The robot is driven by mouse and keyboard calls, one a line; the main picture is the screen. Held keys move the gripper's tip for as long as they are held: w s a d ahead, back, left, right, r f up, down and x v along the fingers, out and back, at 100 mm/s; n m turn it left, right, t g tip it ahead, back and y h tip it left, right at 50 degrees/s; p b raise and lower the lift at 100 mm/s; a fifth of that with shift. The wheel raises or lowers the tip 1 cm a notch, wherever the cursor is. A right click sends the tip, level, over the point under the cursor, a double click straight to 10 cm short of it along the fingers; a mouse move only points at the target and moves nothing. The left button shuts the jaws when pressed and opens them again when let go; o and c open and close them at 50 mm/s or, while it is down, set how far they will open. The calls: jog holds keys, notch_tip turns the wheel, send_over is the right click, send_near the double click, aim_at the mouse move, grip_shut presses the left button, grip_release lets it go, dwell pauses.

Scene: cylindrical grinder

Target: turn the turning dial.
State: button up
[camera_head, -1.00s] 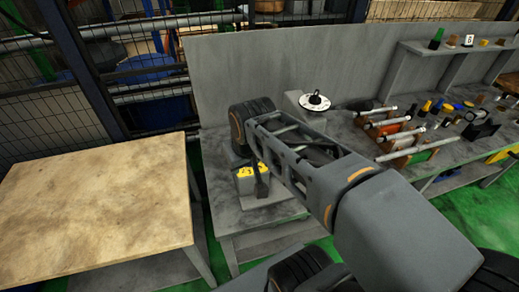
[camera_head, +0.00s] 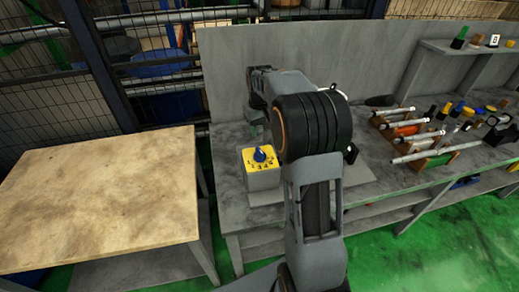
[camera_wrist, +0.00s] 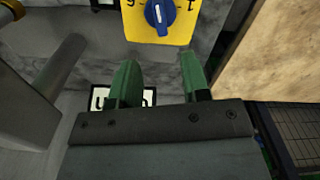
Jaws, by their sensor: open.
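The turning dial is a blue knob (camera_head: 260,154) on a yellow marked face on top of a small grey box (camera_head: 262,180), near the bench's left end. In the wrist view, the blue knob (camera_wrist: 158,15) and part of its yellow face (camera_wrist: 182,30) show at the top edge, cut off by the frame. My gripper (camera_wrist: 159,72) has two green fingers, spread apart with nothing between them. The knob lies beyond the fingertips, apart from them. In the head view I cannot make out the fingers; my arm stands just right of the box.
A wooden-topped table (camera_head: 90,200) stands left of the grey bench (camera_head: 228,150). Right of my arm are a rack of rods (camera_head: 415,130) and several small tools. A grey panel (camera_head: 300,50) rises behind the bench. In the wrist view, a framed label (camera_wrist: 101,98) is partly hidden by the fingers.

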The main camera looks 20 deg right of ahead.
aim_at(260, 150)
notch_tip(260, 150, down, 10)
jog(key=shift+r+p, duration=0.1)
jog(key=shift+p, duration=0.4)
jog(key=shift+c, duration=0.3)
grip_shut()
